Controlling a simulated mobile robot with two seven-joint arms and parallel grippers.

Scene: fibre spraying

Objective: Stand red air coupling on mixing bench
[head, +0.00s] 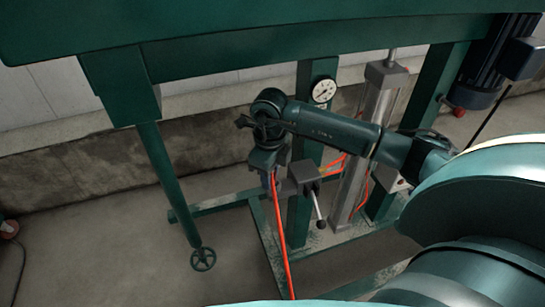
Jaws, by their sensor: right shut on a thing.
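My right gripper (268,163) points down in front of the green machine frame, at the end of the arm from the right. It is shut. A red hose (279,235) runs from between its jaws down to the bottom edge. The hose's upper end is hidden in the jaws, and I cannot make out the red air coupling as a separate part there. I cannot pick out a mixing bench for certain. My left gripper is out of view.
Close right of the gripper are a lever valve (310,178), a pressure gauge (324,91) and a grey cylinder (378,125). A green beam (250,50) crosses above. Floor at lower left is clear.

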